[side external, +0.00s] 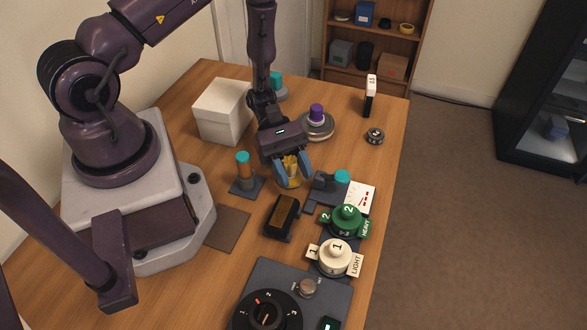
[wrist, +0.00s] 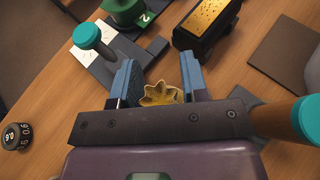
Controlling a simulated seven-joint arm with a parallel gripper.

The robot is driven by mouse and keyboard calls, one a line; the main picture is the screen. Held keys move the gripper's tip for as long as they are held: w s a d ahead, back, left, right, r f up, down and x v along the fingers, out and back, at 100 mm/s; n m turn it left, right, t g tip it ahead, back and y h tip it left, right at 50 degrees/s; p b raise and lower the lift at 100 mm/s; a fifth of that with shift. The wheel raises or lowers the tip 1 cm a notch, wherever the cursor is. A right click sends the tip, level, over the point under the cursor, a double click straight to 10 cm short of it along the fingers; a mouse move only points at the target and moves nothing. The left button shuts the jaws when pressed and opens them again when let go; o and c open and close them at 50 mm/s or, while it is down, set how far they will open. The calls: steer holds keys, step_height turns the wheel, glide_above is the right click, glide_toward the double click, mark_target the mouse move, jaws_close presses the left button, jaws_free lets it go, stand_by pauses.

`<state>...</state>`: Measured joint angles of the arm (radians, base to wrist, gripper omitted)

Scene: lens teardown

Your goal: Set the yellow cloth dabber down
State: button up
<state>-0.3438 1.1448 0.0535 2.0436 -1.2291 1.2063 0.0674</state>
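The yellow cloth dabber (side external: 289,165) is between the two blue fingers of my gripper (side external: 289,172). In the wrist view, the dabber (wrist: 161,92) shows as a crumpled yellow cloth that fills the gap between the fingers (wrist: 160,82) and seems to touch both. My gripper points down, low over the wooden table. The dabber's lower, rounded part shows just below the fingertips; whether it rests on the table or hangs slightly above it, I cannot tell.
An orange post with a teal cap (side external: 243,170) stands close left. A teal-capped grey tool (side external: 335,182) lies close right. A black block with a gold top (side external: 283,215) is in front. A brown mat (side external: 228,226) lies front left, bare. A purple-knobbed disc (side external: 316,125) stands behind.

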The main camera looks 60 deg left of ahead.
steer(key=shift+r, duration=0.1)
steer(key=v, duration=0.7)
steer(key=shift+a+r, duration=0.15)
steer(key=shift+a, duration=0.1)
step_height(320, 180, up, 7)
steer(key=d+m+g+y, duration=0.1)
steer(key=m+g+y, duration=0.1)
steer(key=m, duration=0.2)
step_height(320, 180, up, 16)
steer(key=m+t+y, duration=0.2)
steer(key=m+y, duration=0.6)
steer(key=m, duration=0.2)
glide_above(289, 160)
steer(key=s+a, duration=0.2)
steer(key=s, duration=0.2)
steer(key=s+r+m+t+y, duration=0.3)
steer(key=s+r+m+t, duration=0.1)
steer(key=r+t, duration=0.1)
steer(key=shift+r+t, duration=0.3)
steer(key=shift+r, duration=0.5)
